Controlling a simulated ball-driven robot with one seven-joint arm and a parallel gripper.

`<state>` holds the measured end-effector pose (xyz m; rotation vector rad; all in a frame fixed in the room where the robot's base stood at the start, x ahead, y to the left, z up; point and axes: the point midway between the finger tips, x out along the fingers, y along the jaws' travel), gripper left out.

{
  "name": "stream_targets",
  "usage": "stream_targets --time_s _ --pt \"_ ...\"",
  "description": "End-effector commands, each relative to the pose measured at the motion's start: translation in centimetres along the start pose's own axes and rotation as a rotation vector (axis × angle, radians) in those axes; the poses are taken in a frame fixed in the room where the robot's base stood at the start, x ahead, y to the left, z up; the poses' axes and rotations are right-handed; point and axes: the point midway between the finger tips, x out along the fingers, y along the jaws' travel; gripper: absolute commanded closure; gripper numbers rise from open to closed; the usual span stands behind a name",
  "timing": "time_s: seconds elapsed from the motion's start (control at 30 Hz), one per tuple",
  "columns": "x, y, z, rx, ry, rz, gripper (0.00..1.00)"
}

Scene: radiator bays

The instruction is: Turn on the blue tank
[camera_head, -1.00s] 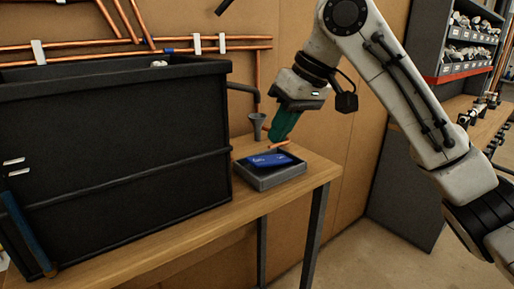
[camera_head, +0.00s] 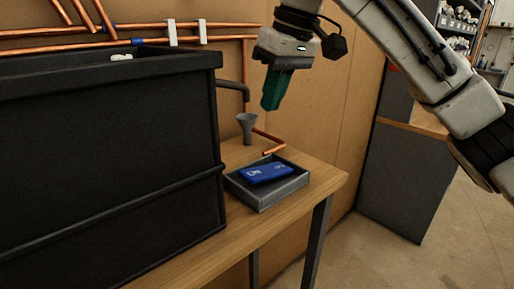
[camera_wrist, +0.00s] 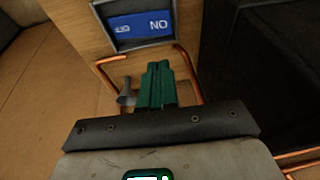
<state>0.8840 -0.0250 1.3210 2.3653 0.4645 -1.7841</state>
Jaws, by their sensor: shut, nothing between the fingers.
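A blue rocker-like plate (camera_head: 266,173) with white lettering sits in a shallow grey tray (camera_head: 262,197) on the wooden bench, slightly tilted in the head view. I see no object that is clearly a blue tank. My gripper (camera_head: 269,106), with teal fingers, is shut and empty, in the air above the tray and apart from it. In the wrist view my gripper (camera_wrist: 157,66) points toward the plate without visible contact.
A large black tank (camera_head: 110,165) fills the left of the bench. A grey funnel (camera_head: 246,127) under a dark spout and a bent copper pipe (camera_head: 268,143) stand just behind the tray. Copper pipes (camera_head: 70,45) run along the wall. Bench top in front is clear.

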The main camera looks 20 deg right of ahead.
Motion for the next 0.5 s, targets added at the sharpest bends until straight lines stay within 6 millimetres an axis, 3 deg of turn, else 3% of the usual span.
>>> stream_targets --time_s 0.17,0.5 --pt "1.6 0.0 0.0 0.000 -0.003 -0.001 1.00" --pt "8.1 0.0 0.1 0.000 -0.003 -0.001 1.00"
